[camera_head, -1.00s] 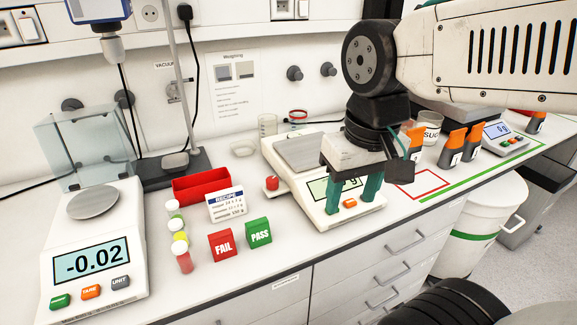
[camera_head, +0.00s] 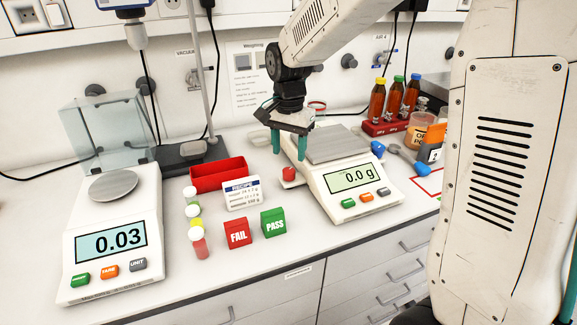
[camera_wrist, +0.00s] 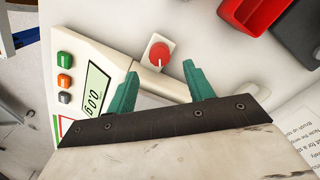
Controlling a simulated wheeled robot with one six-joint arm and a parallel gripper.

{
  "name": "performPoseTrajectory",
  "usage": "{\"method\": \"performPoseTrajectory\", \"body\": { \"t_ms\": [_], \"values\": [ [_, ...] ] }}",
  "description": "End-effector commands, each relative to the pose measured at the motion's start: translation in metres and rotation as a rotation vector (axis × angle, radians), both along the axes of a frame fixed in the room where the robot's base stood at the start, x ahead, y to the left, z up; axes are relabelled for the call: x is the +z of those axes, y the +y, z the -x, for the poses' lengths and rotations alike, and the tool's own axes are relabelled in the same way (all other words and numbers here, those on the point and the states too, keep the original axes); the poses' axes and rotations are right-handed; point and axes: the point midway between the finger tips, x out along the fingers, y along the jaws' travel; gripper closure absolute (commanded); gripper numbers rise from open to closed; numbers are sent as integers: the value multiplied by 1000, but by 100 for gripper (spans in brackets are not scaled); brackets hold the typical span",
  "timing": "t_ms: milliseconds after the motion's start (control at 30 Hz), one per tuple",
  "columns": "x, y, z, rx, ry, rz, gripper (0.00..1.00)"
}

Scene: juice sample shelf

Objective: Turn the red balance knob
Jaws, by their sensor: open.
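The red balance knob (camera_head: 289,174) sits at the left side of the right-hand balance (camera_head: 330,193), whose display reads 0.0 g. In the wrist view the red knob (camera_wrist: 160,54) shows a white pointer mark and sits on a pale mount beside the balance. My gripper (camera_head: 289,150) is open and empty, above and slightly behind the knob in the head view. In the wrist view my gripper (camera_wrist: 160,82) has its two green fingers spread, with the knob between and just beyond the fingertips. I see no contact with the knob.
A red tray (camera_head: 218,176), recipe card (camera_head: 243,194), FAIL block (camera_head: 237,233) and PASS block (camera_head: 273,223) stand left of the knob. Small capped vials (camera_head: 199,242) and another balance (camera_head: 113,240) are farther left. Bottles (camera_head: 394,97) stand at right.

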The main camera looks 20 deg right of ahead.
Motion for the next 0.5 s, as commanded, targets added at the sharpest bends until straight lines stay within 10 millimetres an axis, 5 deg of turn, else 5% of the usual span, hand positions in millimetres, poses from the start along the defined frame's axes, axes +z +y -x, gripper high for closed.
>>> {"method": "performPoseTrajectory", "body": {
  "t_ms": [300, 500],
  "values": [
    [-48, 0, 1, 3, 3, 0, 48],
    [-57, 0, 1, 3, 0, 0, 48]
  ]
}}
